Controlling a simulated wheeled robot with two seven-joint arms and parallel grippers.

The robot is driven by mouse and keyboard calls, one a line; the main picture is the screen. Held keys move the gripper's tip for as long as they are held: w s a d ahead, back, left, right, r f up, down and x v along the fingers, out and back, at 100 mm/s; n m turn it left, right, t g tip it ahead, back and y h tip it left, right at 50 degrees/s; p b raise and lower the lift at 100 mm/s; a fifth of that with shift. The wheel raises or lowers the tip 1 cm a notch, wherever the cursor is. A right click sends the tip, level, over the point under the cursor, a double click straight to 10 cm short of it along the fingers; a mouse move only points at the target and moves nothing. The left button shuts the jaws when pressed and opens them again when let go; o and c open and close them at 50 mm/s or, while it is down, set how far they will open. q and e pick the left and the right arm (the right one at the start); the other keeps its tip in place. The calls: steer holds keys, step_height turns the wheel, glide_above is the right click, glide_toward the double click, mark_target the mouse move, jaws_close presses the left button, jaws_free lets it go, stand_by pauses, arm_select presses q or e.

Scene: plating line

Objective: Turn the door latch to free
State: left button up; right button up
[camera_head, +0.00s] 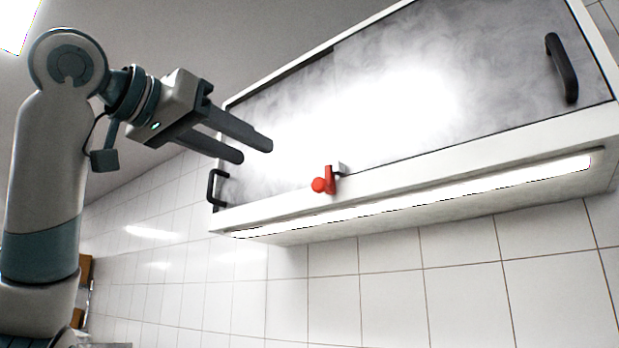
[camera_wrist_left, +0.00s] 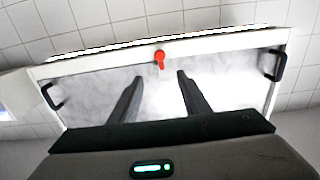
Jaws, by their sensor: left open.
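The red door latch (camera_head: 328,181) sits on the white lower frame of a wall cabinet, at the bottom edge of its grey doors. It also shows in the left wrist view (camera_wrist_left: 160,59), beyond the fingertips and between their lines. My left gripper (camera_head: 258,151) is open and empty, up and to the left of the latch in the head view, apart from it. Its two dark fingers also show in the left wrist view (camera_wrist_left: 160,76). The latch's knob points downward to the left in the head view. My right gripper is not in view.
The wall cabinet has cloudy grey doors (camera_head: 480,75) with a dark handle at the right (camera_head: 562,68) and another at the left (camera_head: 213,188). A lit strip (camera_head: 420,203) runs along its underside. White tiled wall (camera_head: 390,290) lies below.

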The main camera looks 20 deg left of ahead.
mark_target(316, 183)
arm_select(q)
steer(key=p+x, duration=0.8)
steer(key=x, duration=0.7)
steer(key=shift+w+d, duration=0.1)
steer(key=shift+w, duration=0.3)
steer(key=shift+w+d, duration=0.15)
steer(key=shift+w, duration=0.3)
steer(key=c, duration=1)
steer(key=shift+c, duration=0.2)
steer(key=shift+f, duration=0.1)
